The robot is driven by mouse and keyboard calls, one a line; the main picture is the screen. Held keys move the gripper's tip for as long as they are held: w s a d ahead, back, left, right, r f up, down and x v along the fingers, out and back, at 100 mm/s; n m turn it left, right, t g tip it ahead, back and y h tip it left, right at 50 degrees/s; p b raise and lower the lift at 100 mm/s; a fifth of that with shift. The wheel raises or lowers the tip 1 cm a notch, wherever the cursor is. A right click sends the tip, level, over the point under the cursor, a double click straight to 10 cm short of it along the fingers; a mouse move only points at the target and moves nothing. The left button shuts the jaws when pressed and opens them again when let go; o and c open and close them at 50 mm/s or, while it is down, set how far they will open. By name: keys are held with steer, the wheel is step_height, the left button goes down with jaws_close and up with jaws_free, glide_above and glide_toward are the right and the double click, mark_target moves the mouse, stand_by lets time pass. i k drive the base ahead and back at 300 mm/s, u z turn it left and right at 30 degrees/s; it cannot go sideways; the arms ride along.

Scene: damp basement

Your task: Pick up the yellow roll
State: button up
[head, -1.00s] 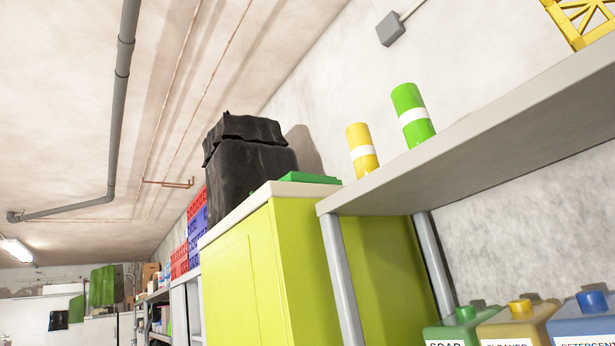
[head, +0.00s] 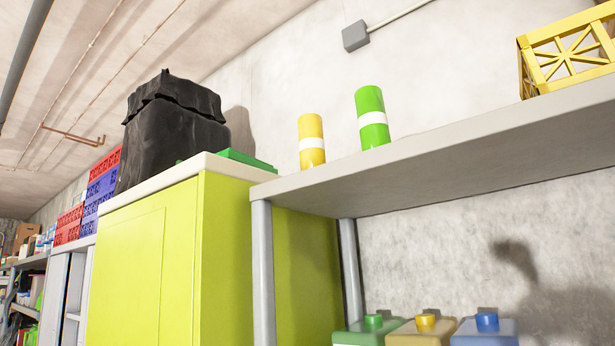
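The yellow roll (head: 311,129) is a yellow cylinder with a white band. It stands upright on the top of a grey shelf (head: 440,150), near the shelf's left end, seen from below the shelf top. A green roll (head: 371,107) with a white band stands just to its right, a small gap apart. The base of each roll is partly hidden by the shelf's front edge. My gripper is not in view.
A yellow crate (head: 565,62) sits at the shelf's right. Left of the shelf is a lime-green cabinet (head: 150,265) with a black wrapped bundle (head: 175,135) on top. Several jugs (head: 425,328) stand below the shelf. Red and blue crates (head: 98,190) are farther left.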

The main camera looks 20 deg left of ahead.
mark_target(311, 145)
steer(key=u, duration=0.05)
steer(key=i, duration=0.9)
steer(key=z, duration=0.05)
